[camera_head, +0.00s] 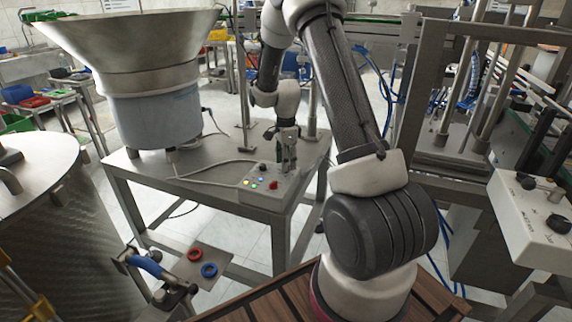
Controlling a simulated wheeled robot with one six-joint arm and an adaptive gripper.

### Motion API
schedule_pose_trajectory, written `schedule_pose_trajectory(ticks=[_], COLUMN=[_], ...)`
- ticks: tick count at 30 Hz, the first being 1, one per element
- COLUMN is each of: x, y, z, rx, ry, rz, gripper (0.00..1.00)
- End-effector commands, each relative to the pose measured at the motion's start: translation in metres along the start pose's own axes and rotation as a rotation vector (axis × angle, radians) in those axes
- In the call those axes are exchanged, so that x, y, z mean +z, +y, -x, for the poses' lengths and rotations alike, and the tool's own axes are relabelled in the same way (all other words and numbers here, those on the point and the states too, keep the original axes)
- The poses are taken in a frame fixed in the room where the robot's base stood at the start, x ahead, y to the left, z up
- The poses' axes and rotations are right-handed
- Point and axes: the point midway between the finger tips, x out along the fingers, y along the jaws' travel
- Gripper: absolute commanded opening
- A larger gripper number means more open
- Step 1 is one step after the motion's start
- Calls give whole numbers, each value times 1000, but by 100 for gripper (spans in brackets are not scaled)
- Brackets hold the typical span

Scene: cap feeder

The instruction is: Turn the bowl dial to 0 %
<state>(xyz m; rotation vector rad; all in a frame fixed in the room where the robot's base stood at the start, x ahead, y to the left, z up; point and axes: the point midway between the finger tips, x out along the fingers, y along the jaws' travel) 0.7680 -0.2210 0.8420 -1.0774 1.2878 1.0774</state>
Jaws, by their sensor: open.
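A small grey control box (265,183) stands at the front right of the metal table, with small lit lamps and a red button (273,185) on its top. A small dark knob (262,167) shows at its back edge; it may be the bowl dial, but its setting is too small to read. My gripper (288,168) points down just above the back right part of the box. It is open, and I see nothing between its fingers. I cannot tell whether it touches the box.
The large metal feeder bowl (130,50) stands on the metal table (205,150), left of the box. A cable runs from the box across the table. Another box with black knobs (540,215) is at the right. Red and blue rings (209,270) lie at the lower left.

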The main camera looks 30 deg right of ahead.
Motion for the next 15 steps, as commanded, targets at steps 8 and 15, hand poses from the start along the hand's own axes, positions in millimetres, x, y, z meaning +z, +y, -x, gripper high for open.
schedule_pose_trajectory(ticks=[8,15], x=[0,0], y=[0,0], z=[-16,-15], rx=[0,0], ry=[0,0], rz=[1,1], gripper=[45,30])
